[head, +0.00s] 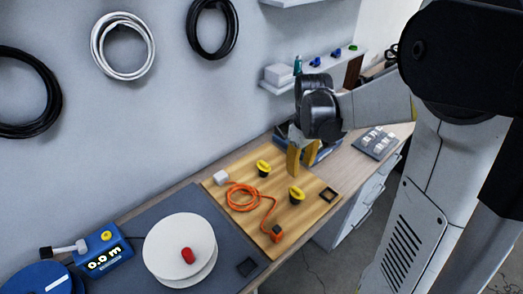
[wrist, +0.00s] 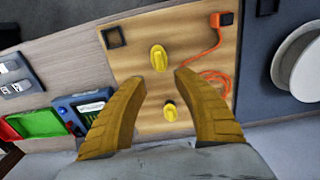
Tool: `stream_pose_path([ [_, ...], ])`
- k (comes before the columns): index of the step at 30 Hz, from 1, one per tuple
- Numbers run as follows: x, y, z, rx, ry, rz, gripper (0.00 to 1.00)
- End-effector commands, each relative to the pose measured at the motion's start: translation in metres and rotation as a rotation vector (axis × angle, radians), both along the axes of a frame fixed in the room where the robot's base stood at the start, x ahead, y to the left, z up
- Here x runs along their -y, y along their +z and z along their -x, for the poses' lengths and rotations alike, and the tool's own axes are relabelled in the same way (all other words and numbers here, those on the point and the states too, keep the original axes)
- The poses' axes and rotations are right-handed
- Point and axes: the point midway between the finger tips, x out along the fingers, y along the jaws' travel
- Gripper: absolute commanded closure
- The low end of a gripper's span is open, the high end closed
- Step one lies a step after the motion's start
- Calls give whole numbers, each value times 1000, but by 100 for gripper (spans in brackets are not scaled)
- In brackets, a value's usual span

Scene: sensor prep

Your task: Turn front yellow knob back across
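The front yellow knob (head: 296,193) stands on a black base on the wooden board (head: 222,196). In the wrist view the front knob (wrist: 158,58) lies beyond the fingertips, its grip running roughly up and down the picture. The back yellow knob (head: 263,167) stands nearer the wall; in the wrist view it (wrist: 170,110) shows between my fingers. My gripper (head: 301,160) is open and empty above the board's far right part. Its two yellow fingers (wrist: 160,80) are wide apart, touching neither knob as far as I can tell.
An orange cable (head: 243,198) lies coiled beside the knobs, its plug (head: 276,234) near the front edge. A black square socket (head: 328,194) is at the board's right. A white spool (head: 180,248) stands left. A blue-cased device (wrist: 86,108) and green tray (wrist: 35,122) are beside my gripper.

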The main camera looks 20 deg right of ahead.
Motion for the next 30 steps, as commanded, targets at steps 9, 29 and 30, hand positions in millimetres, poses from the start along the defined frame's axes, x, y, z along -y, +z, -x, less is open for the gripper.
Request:
stream_pose_path([
  [9, 7, -34, -2, -25, 15, -7, 64],
  [29, 6, -115, -2, -24, 14, -6, 64],
  [30, 6, -115, -2, -24, 14, -6, 64],
])
